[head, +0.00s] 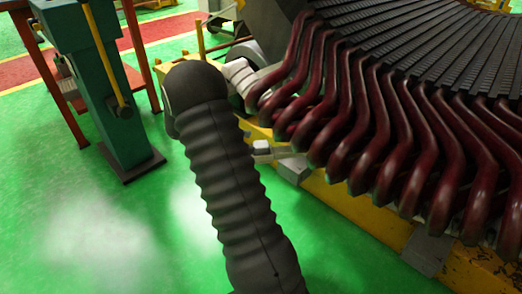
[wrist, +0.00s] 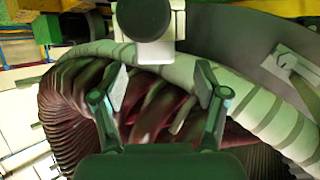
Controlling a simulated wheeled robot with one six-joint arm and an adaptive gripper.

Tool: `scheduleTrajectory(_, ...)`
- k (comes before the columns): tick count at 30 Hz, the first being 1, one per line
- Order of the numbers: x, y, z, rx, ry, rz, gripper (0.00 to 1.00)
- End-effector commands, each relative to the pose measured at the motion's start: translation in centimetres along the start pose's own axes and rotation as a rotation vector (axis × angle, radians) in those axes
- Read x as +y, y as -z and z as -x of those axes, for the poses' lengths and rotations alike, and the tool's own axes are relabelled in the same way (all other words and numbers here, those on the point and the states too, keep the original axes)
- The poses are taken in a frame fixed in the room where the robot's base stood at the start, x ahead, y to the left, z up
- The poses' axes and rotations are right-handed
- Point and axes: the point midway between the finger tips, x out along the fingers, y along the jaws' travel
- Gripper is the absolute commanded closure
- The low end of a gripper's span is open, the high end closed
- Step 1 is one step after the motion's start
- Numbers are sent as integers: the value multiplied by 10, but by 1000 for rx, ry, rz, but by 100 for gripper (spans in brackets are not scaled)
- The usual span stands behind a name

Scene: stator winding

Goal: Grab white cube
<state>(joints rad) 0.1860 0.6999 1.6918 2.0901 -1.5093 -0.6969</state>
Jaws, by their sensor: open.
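Dark red coil ends (wrist: 150,115) lie behind the open fingers. A pale block with a dark round part (wrist: 150,18) shows at the top of the wrist view; I cannot tell what it is. In the head view, my dark ribbed arm stands in front of the stator's left side. My gripper is mostly hidden there.
The stator with dark red coils (head: 340,110) fills the right of the head view, above a yellow base (head: 350,205). A grey block (head: 292,168) lies on the base. A green post (head: 118,100) stands at left. Green floor (head: 90,220) is clear at lower left.

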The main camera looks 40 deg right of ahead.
Motion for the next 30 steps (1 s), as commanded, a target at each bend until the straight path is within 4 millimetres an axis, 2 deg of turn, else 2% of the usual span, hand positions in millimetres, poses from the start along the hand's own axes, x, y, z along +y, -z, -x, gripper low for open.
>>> scheduleTrajectory(6, 5, 1, -32, 0, -3, -2, 27)
scheduleTrajectory(9, 5, 1, -42, 0, -2, -1, 27)
scheduleTrajectory(16, 5, 2, -44, 0, 0, -1, 27)
scheduleTrajectory(17, 5, 2, -44, 0, 0, -1, 30)
scheduleTrajectory(24, 5, 2, -44, 0, 0, -1, 90)
scheduleTrajectory(25, 5, 2, -44, 0, 0, -1, 93)
scheduleTrajectory(30, 5, 2, -44, 0, 0, -1, 93)
